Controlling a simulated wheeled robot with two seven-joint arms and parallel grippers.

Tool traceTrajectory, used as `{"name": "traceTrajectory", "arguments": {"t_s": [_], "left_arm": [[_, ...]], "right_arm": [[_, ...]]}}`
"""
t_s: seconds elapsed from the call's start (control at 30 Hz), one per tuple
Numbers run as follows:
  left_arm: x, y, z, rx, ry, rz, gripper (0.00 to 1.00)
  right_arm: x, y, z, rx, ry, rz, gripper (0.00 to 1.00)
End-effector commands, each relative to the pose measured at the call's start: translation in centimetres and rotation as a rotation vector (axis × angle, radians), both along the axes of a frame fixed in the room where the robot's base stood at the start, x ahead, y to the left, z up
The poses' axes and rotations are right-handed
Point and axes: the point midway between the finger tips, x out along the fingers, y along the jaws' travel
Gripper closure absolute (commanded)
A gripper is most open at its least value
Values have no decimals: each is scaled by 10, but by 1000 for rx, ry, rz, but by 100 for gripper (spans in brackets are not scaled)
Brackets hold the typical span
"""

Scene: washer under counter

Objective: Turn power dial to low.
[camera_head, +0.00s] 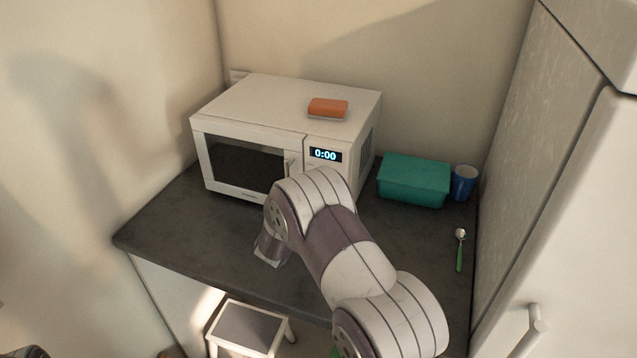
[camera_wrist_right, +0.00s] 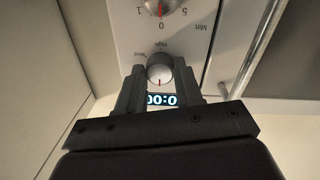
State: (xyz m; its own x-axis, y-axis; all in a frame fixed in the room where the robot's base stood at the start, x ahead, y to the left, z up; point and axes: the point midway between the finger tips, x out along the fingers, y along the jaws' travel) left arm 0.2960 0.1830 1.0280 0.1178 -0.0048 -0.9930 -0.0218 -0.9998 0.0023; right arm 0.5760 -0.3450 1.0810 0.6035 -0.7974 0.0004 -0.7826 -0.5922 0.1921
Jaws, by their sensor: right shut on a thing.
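The white microwave (camera_head: 248,135) stands at the back of the counter, its door shut and its display (camera_head: 325,155) reading 0:00. In the wrist view, which looks at the panel upside down, the power dial (camera_wrist_right: 160,66) is a round silver knob with "High" and "Med" printed around it. My right gripper (camera_wrist_right: 159,78) has its two dark fingers on either side of this dial, shut on it. The dial's exact setting is too small to tell. In the head view my right arm hides the lower panel and the dial. My left gripper is not in view.
A timer dial (camera_wrist_right: 161,5) marked Min lies close to the power dial. An orange sponge-like block (camera_head: 328,108) sits on the microwave. A teal box (camera_head: 413,181), blue cup (camera_head: 464,183) and green-handled spoon (camera_head: 460,250) are on the right. The counter's left front (camera_head: 175,237) is clear.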

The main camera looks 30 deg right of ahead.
Motion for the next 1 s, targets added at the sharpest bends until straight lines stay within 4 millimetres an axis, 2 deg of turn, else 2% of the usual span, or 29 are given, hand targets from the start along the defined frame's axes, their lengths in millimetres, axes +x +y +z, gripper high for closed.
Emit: {"name": "traceTrajectory", "arguments": {"t_s": [0.5, 0.53, 0.6, 0.87, 1.0], "left_arm": [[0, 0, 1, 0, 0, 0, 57], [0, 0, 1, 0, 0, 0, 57], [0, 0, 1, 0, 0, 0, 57], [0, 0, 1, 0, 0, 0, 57], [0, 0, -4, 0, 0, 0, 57]], "right_arm": [[-1, 0, -3, -10, 20, -1, 95], [-1, 0, -3, -10, 20, -1, 58], [-1, 0, -2, -11, 19, -1, 39], [0, 0, -1, -11, 16, 0, 39], [-9, 13, -3, -10, 16, 4, 39]]}}
